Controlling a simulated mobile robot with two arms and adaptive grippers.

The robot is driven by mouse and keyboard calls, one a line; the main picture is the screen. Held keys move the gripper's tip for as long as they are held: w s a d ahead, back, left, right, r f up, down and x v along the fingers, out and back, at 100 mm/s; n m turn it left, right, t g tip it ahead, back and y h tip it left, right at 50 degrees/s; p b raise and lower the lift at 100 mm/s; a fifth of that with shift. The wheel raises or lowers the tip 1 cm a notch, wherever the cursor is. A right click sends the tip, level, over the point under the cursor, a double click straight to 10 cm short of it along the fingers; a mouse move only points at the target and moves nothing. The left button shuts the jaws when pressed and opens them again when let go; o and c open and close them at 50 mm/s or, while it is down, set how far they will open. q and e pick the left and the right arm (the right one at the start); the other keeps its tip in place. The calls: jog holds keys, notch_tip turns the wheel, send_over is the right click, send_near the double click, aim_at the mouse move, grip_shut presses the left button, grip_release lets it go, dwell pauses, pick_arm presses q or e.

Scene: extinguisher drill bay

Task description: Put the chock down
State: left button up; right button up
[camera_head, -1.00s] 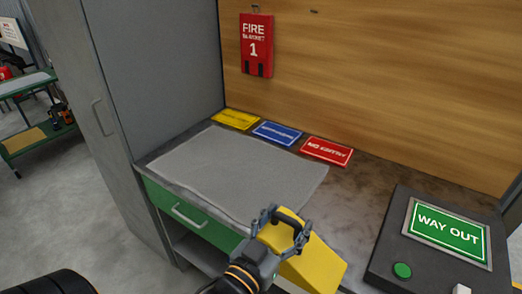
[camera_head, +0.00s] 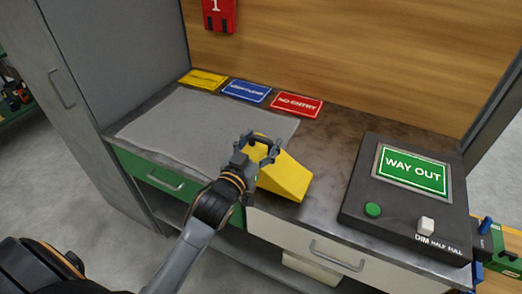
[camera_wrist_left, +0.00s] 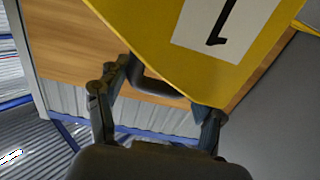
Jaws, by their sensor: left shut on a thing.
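The chock (camera_head: 285,177) is a yellow wedge with a dark handle. In the head view it is at the front edge of the worktop, right of the grey mat, its thin end pointing down right. My left gripper (camera_head: 262,147) is shut on its handle. The left wrist view shows the chock (camera_wrist_left: 160,30) close up, with a white label, and the fingers (camera_wrist_left: 160,100) at the dark handle. I cannot tell whether the chock touches the worktop. My right gripper is not in view.
A grey mat (camera_head: 205,128) lies on the worktop (camera_head: 335,145). Yellow (camera_head: 203,79), blue (camera_head: 246,91) and red (camera_head: 297,105) signs lie behind it. A dark box with a green WAY OUT sign (camera_head: 412,170) stands right. Worktop between chock and box is bare.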

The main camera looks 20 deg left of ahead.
aim_at(261, 152)
pick_arm(q)
jog(key=shift+w+a+f, duration=0.2)
jog(key=shift+w+f, duration=0.2)
jog(key=shift+w, duration=0.1)
notch_tip(261, 152, down, 4)
jog(key=shift+w+r+p, duration=0.15)
jog(key=shift+r+p, duration=0.1)
jog(key=shift+p, duration=0.05)
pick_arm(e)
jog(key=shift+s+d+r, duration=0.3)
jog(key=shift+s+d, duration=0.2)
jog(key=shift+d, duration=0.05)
pick_arm(q)
jog(key=shift+f, duration=0.2)
